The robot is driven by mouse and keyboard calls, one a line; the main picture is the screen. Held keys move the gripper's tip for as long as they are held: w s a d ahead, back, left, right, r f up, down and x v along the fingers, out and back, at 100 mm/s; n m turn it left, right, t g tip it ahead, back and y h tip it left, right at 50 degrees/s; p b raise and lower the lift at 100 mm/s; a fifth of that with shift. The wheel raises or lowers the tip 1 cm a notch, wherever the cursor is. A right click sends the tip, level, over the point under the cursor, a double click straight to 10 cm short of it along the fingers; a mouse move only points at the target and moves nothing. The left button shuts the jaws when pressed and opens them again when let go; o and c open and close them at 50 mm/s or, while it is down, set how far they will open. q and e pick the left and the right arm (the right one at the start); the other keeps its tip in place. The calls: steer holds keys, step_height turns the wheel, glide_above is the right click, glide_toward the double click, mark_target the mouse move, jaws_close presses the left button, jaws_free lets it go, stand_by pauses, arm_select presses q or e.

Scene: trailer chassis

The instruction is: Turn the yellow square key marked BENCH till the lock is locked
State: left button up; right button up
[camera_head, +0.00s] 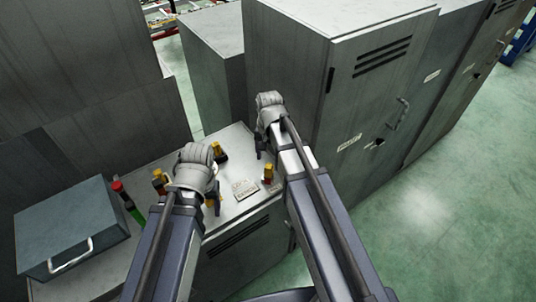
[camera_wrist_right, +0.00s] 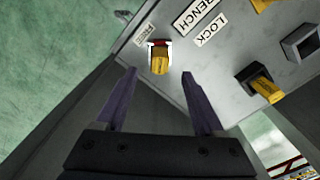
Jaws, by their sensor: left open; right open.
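A yellow key (camera_wrist_right: 160,63) stands in a lock near the edge of the low grey cabinet top, with a small red patch and a pale surround at its far side. A plate reading BENCH LOCK (camera_wrist_right: 207,22) lies beside it. In the head view a yellow key on a dark base (camera_head: 268,174) stands near the cabinet's front edge, by white plates (camera_head: 245,188). My right gripper (camera_wrist_right: 159,73) is open, its fingertips on either side of the yellow key in the picture; contact cannot be told. My left gripper (camera_head: 212,202) is open over the cabinet top, partly hidden by its wrist.
More yellow-and-black parts (camera_wrist_right: 265,88) and a square dark socket (camera_wrist_right: 301,44) are on the same top. A red-and-green cylinder (camera_head: 128,202) and a blue-grey box (camera_head: 70,225) stand at left. Tall lockers (camera_head: 300,70) rise close behind my right gripper. Green floor is clear at right.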

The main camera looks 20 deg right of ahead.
mark_target(269, 165)
arm_select(q)
step_height(269, 165, down, 7)
steer(key=b, duration=0.6)
steer(key=shift+r, duration=0.2)
arm_select(e)
step_height(269, 165, down, 6)
steer(key=shift+f, duration=0.25)
jaws_close()
steer(key=shift+m, duration=1.7)
